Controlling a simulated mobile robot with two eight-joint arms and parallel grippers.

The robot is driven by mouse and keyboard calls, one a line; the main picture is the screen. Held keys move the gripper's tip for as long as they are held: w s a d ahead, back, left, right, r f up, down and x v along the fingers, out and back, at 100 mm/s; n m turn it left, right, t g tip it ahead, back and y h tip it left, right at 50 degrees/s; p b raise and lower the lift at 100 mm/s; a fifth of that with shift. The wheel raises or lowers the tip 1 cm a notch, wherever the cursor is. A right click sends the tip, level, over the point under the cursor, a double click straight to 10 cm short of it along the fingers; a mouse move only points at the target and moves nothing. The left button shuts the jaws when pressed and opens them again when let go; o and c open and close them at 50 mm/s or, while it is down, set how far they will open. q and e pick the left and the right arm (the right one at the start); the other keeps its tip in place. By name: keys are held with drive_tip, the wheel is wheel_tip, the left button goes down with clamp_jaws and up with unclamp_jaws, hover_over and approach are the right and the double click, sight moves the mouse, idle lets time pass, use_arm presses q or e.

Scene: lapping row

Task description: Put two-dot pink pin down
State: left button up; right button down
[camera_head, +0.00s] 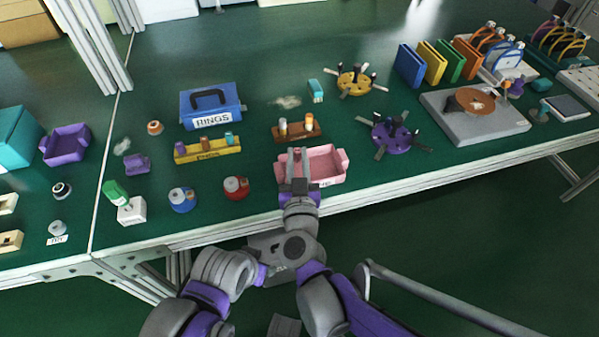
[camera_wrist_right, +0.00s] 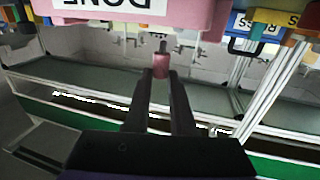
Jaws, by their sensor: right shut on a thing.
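My right gripper (camera_head: 298,166) is at the front side of the pink tray (camera_head: 328,168), reaching up over its near left part in the head view. In the right wrist view my right gripper (camera_wrist_right: 160,78) is shut on a small pink pin (camera_wrist_right: 161,65) held at the fingertips. The dots on the pin are too small to make out. The pink tray (camera_wrist_right: 190,18) fills the top of that view, with an upside-down DONE label. My left gripper is not in view.
A brown rack with pins (camera_head: 297,133) stands behind the tray. A yellow rack (camera_head: 207,151) and a blue RINGS box (camera_head: 211,106) are to the left. A red round pot (camera_head: 236,187) is left of the gripper. A purple spoked disc (camera_head: 392,137) is to the right.

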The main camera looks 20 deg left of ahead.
drive_tip(key=shift+f+b, duration=0.75)
drive_tip(key=shift+f, duration=1.6)
drive_tip(key=shift+f, duration=0.1)
drive_tip(key=c, duration=1)
unclamp_jaws()
drive_tip(key=shift+c, duration=0.2)
drive_tip(key=shift+r, duration=0.25)
drive_tip(key=p+v, duration=0.1)
drive_tip(key=v, duration=1.1)
drive_tip(key=shift+p, duration=0.3)
